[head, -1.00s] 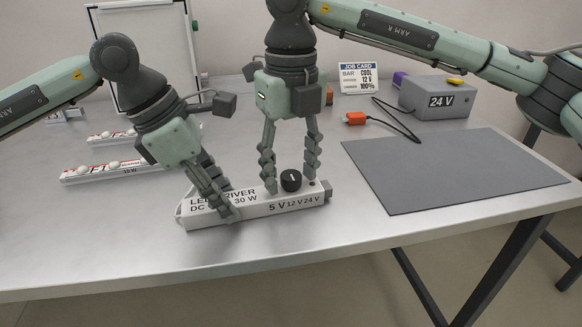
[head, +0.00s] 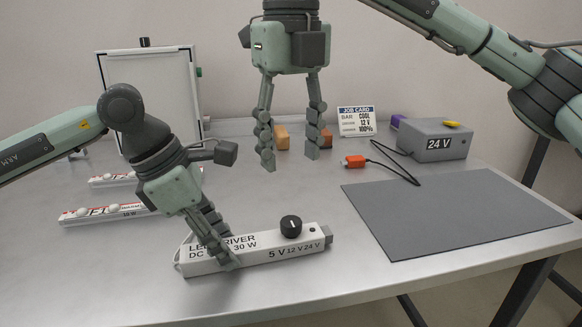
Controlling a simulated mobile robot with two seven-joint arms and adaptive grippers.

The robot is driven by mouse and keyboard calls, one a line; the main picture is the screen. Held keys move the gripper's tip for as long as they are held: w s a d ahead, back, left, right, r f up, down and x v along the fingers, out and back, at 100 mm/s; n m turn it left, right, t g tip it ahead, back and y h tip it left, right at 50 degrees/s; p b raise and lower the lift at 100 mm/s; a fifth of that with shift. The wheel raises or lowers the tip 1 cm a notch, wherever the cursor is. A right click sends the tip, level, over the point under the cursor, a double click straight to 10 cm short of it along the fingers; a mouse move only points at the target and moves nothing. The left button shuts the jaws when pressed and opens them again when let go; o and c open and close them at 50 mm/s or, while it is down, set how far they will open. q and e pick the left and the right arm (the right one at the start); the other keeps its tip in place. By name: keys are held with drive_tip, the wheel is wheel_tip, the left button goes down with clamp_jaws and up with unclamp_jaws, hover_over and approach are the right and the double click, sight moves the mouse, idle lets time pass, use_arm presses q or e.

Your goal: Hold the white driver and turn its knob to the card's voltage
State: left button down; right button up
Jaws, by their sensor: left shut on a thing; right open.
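The white LED driver (head: 262,253) lies on the table, marked DC, 30 W and 5 V, 12 V, 24 V. Its black knob (head: 291,227) stands on top near the right end; its small white mark looks roughly upright, and I cannot tell exactly which voltage it is set to. My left gripper (head: 228,262) is shut on the driver's left part. My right gripper (head: 290,163) is open and empty, above and behind the knob, apart from it.
A grey 24 V box (head: 432,140) with a black cable and orange plug (head: 355,162) stands at the back right. A grey mat (head: 460,212) lies at right. Light bars (head: 108,211) lie at left, before a white framed panel (head: 148,90). Orange blocks (head: 282,137) lie behind my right gripper.

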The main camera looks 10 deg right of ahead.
idle(0.3)
use_arm(q)
drive_tip(key=c, duration=0.9)
unclamp_jaws()
drive_tip(key=shift+r, duration=0.1)
